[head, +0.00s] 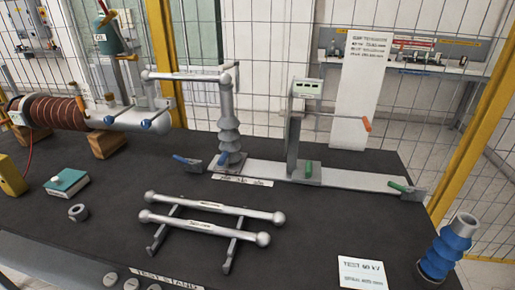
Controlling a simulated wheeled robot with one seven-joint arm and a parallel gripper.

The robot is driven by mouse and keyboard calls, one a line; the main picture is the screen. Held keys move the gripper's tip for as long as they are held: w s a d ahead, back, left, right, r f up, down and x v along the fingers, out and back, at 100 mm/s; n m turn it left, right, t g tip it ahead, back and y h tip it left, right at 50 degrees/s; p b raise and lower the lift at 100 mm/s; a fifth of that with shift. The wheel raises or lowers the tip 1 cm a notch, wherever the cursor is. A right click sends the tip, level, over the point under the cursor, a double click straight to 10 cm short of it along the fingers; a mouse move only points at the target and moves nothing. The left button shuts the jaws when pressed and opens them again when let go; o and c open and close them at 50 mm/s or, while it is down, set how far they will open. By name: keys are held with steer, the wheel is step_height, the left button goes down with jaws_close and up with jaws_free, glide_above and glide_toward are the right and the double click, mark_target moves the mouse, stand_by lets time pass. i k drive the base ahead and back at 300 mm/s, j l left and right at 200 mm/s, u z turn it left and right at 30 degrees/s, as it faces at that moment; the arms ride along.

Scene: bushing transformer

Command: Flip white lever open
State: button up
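I cannot clearly make out a white lever. A grey upright post (295,130) stands on a pale flat bar (355,178) at the back of the black table. A thin rod reaches right from the post to an orange handle (366,124). A small green lever (308,168) sits at the post's foot. Whether any of these is open or closed is unclear. My gripper is not in view.
A ribbed grey insulator (229,130) stands left of the post. Two ball-ended rods (205,230) lie on a rack in front. A blue bushing (447,248) stands at the right, a teal box (66,183) at the left. A wire fence with yellow posts (480,110) closes the back.

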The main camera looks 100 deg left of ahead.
mark_target(224, 67)
steer(key=k+u, duration=0.1)
steer(key=u, duration=0.3)
steer(key=k+j+u, duration=0.1)
steer(key=u, duration=0.7)
steer(key=k+j, duration=0.05)
steer(key=j, duration=0.05)
